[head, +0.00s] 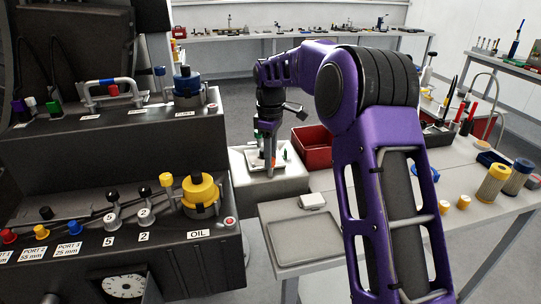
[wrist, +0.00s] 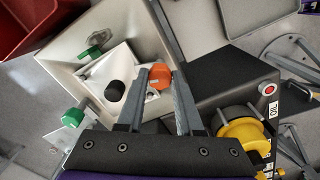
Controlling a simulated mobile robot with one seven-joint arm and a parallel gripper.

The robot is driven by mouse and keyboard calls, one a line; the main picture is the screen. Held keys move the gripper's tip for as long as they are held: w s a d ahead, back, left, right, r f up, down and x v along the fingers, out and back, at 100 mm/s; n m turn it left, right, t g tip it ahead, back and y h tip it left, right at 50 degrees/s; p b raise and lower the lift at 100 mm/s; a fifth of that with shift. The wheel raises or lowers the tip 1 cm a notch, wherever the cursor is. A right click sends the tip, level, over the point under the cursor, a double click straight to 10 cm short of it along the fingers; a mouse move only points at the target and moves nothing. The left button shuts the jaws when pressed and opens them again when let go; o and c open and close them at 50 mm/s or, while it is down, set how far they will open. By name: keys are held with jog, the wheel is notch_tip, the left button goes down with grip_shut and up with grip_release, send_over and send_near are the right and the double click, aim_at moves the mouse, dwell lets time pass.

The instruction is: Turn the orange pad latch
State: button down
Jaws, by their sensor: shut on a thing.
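The orange pad latch (wrist: 159,76) sits on the pale grey box in the wrist view, between the fingertips of my gripper (wrist: 160,80). My gripper is shut on the latch, with one finger on either side of it. In the head view my gripper (head: 266,157) points down at the top of the box (head: 285,183), and the latch is too small and covered there to make out clearly.
A dark console with a yellow OIL cap (head: 201,190) and several levers stands left of the box. A red bin (head: 313,148) is just behind it.

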jog(key=shift+n, duration=1.7)
jog(key=c, duration=0.6)
grip_release()
jog(key=shift+o, duration=0.2)
notch_tip(320, 180, up, 17)
jog(key=shift+r, duration=0.2)
